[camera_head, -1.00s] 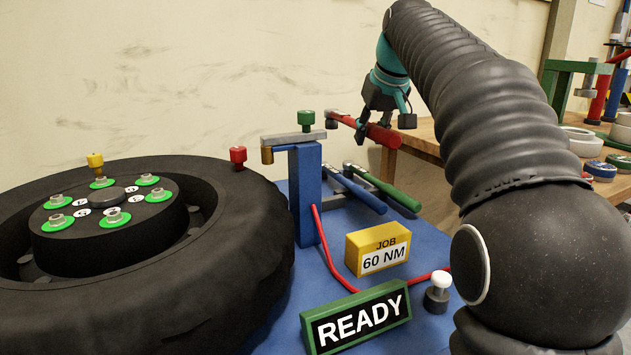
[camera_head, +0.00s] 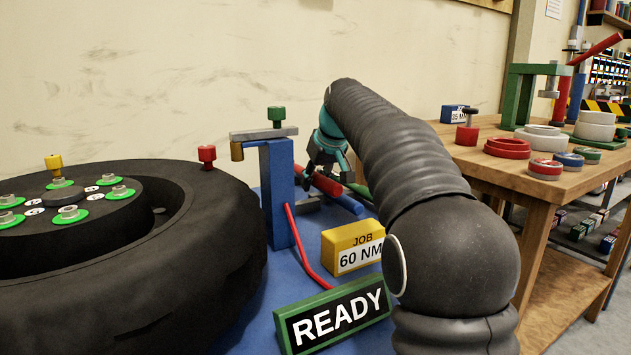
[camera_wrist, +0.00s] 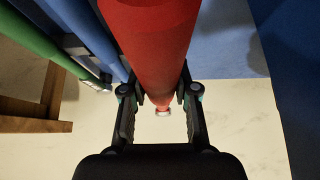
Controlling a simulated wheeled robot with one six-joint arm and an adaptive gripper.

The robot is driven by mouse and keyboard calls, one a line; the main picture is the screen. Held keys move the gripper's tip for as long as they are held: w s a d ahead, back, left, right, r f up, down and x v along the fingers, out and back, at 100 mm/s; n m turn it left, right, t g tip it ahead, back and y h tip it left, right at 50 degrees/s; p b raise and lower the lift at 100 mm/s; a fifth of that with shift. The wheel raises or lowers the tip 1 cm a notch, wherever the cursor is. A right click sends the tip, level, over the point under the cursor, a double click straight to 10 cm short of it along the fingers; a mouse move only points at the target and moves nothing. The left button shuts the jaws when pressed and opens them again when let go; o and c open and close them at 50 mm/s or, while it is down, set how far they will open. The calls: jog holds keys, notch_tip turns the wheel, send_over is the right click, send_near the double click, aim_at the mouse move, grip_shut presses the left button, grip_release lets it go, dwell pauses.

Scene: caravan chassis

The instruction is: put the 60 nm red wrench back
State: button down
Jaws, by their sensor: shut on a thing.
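The red wrench (camera_head: 326,184) is in my gripper (camera_head: 326,168), low behind the blue post, and its far part is hidden by the post and gripper. In the wrist view the red handle (camera_wrist: 150,40) runs between the two fingers (camera_wrist: 160,95), which are closed on it. The blue wrench (camera_head: 346,203) lies beside it, and a green wrench (camera_head: 360,190) is partly hidden by my arm. Both also show left of the red handle in the wrist view, blue (camera_wrist: 88,30) and green (camera_wrist: 38,42). I cannot tell whether the red wrench touches the blue surface.
The blue post (camera_head: 277,195) with a grey bar stands close left of my gripper. A yellow JOB 60 NM block (camera_head: 352,248) and a READY sign (camera_head: 333,315) stand in front. A big tyre (camera_head: 150,245) fills the left; a wooden bench (camera_head: 500,165) stands right.

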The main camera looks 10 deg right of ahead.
aim_at(330, 180)
jog(key=shift+s, duration=0.1)
jog(key=shift+f+b, duration=2.3)
jog(key=shift+f, duration=0.9)
jog(key=c, duration=0.8)
grip_release()
jog(key=shift+f, duration=0.1)
jog(key=v, duration=1.2)
jog(key=shift+s, duration=0.15)
